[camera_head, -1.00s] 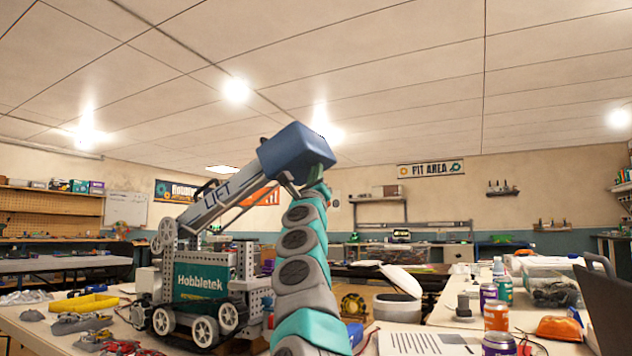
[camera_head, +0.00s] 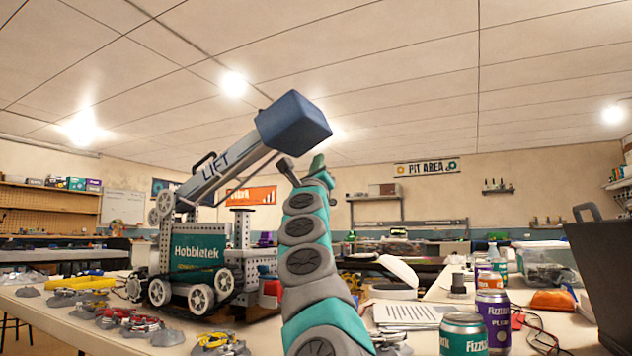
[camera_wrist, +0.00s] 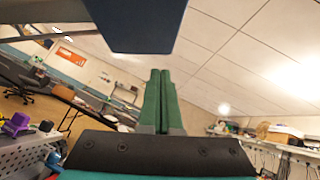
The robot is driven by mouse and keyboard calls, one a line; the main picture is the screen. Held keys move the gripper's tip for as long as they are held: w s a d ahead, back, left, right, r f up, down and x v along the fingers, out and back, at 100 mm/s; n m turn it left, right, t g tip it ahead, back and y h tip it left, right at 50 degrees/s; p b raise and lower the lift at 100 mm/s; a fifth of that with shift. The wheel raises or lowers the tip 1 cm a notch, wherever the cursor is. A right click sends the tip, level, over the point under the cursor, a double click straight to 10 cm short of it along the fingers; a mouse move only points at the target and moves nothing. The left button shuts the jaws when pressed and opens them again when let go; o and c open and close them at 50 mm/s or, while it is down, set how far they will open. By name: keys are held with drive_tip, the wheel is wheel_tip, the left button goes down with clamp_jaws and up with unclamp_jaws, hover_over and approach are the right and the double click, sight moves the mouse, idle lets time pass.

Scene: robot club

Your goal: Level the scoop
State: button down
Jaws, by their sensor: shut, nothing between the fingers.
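The dark blue scoop (camera_head: 293,122) is a block-like bucket on the raised end of the grey LIFT arm (camera_head: 222,178) of the Hobbletek robot (camera_head: 198,254). It looks tilted in the head view, and its inside is hidden. In the wrist view the scoop (camera_wrist: 135,22) fills the top centre, close above my fingers. My gripper (camera_head: 318,163) is just below the scoop's lower right side. Its green fingers (camera_wrist: 160,90) are together and empty in the wrist view. I cannot tell whether they touch the scoop.
The Hobbletek robot stands on a cluttered table with a yellow part (camera_head: 80,284) and several small models at left. Cans (camera_head: 493,312), papers (camera_head: 412,314) and a dark case (camera_head: 600,270) stand at right. The air right of the scoop is open.

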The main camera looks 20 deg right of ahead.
drive_tip(key=v, duration=0.4)
drive_tip(key=shift+s+a+f, duration=0.1)
drive_tip(key=shift+s+a, duration=0.15)
drive_tip(key=shift+s, duration=0.05)
idle(0.5)
